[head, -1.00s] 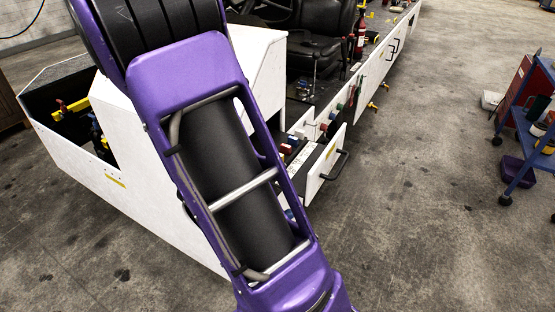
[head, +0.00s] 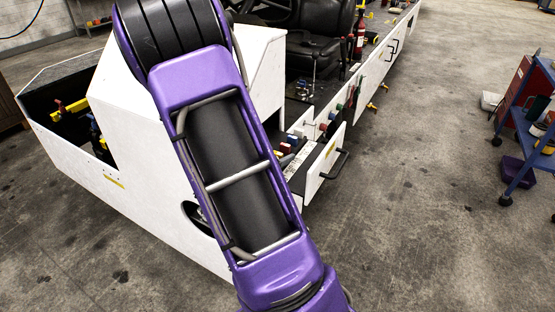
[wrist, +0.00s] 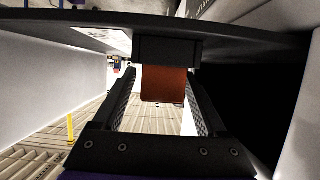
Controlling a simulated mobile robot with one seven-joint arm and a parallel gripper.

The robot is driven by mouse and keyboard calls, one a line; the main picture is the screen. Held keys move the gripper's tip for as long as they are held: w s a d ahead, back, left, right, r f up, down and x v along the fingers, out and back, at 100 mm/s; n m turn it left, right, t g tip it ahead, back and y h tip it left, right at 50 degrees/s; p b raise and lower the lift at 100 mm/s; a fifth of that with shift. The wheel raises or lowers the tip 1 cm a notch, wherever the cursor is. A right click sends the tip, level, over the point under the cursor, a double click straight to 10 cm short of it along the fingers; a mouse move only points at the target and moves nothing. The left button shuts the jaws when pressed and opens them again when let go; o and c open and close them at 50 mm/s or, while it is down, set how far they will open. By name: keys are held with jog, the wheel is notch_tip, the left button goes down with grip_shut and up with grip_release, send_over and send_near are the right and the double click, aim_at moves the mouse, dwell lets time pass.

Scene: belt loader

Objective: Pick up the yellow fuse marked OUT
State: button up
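In the wrist view my gripper (wrist: 162,92) has its two dark, ridged fingers spread apart. An orange-brown block (wrist: 164,84) hangs below a dark housing (wrist: 167,50) and shows between the fingertips, with a narrow gap on each side. No marking is readable on it, and I cannot tell whether it is a fuse. A thin yellow upright piece (wrist: 70,128) stands at the left. No fuse marked OUT can be made out. In the head view, small coloured blocks (head: 291,143) sit near an open white drawer (head: 324,170). My gripper is out of that view.
The white loader body (head: 150,190) stands behind my arm. A blue cart (head: 525,150) stands at the far right. The floor (head: 420,220) between drawer and cart is clear.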

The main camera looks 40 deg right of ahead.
grip_shut()
